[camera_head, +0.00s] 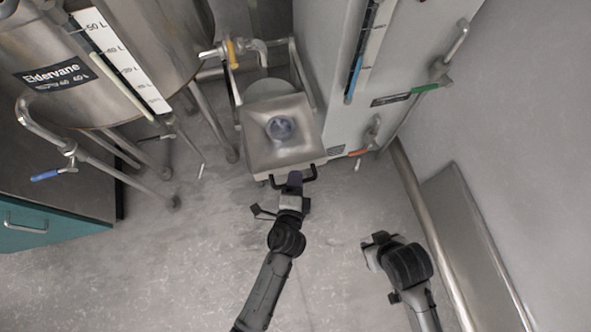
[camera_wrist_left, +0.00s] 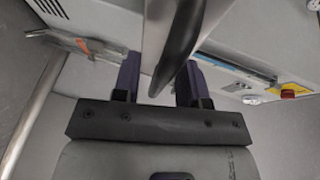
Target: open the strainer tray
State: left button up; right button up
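The grey metal unit with a square funnel top (camera_head: 285,125) stands at the upper middle of the head view. A dark bar handle (camera_head: 309,174) sticks out from its front edge; I take this front part as the strainer tray. My left gripper (camera_head: 295,178) is at the middle of this handle. In the left wrist view the dark handle (camera_wrist_left: 182,45) runs between the two separated fingers of my left gripper (camera_wrist_left: 160,85). Whether the fingers press on it is unclear. My right gripper (camera_head: 372,252) hangs over the floor at lower right, away from the unit; its fingers are unclear.
A steel tank labelled Eldervane (camera_head: 110,75) with a blue-handled valve stands at left. A grey cabinet (camera_head: 350,60) with a gauge and valves stands just right of the unit. A teal drawer (camera_head: 45,228) is at far left. The floor (camera_head: 190,265) in front is clear.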

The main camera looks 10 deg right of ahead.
pick_arm(q)
jog(key=shift+s+r, duration=0.1)
jog(key=shift+s, duration=0.2)
jog(key=p+v, duration=0.2)
jog(key=v, duration=1.1)
dwell(0.3)
